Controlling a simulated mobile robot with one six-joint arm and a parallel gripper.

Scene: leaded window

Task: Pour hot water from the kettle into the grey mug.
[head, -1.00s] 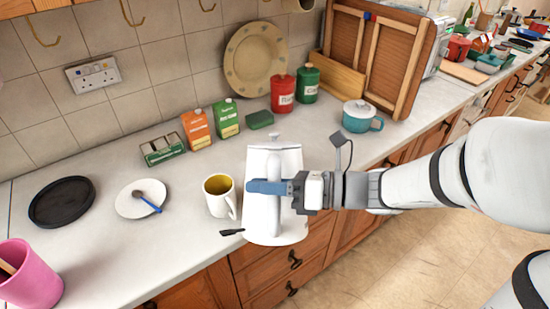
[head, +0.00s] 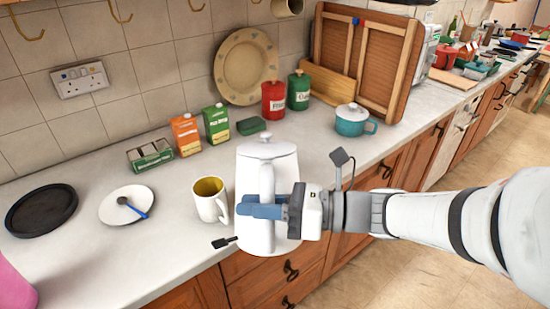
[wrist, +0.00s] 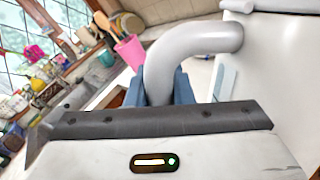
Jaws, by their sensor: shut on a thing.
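The white kettle (head: 281,168) is in the middle of the head view, at the counter's front edge, looking roughly upright with its lid on. My gripper (head: 262,206) is shut on its handle; in the wrist view the blue jaws (wrist: 158,90) sit either side of the curved handle (wrist: 185,50), with the white kettle body (wrist: 272,70) at right. A pale grey-white mug (head: 205,207) with a mustard-yellow inside stands upright on the counter, just left of the kettle. The kettle's spout is not clear, and I cannot tell whether its base touches the counter.
A small black utensil end (head: 223,243) lies by the counter edge near the mug. Cartons (head: 186,135), red (head: 274,102) and green canisters and a teal pot (head: 352,122) stand behind.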

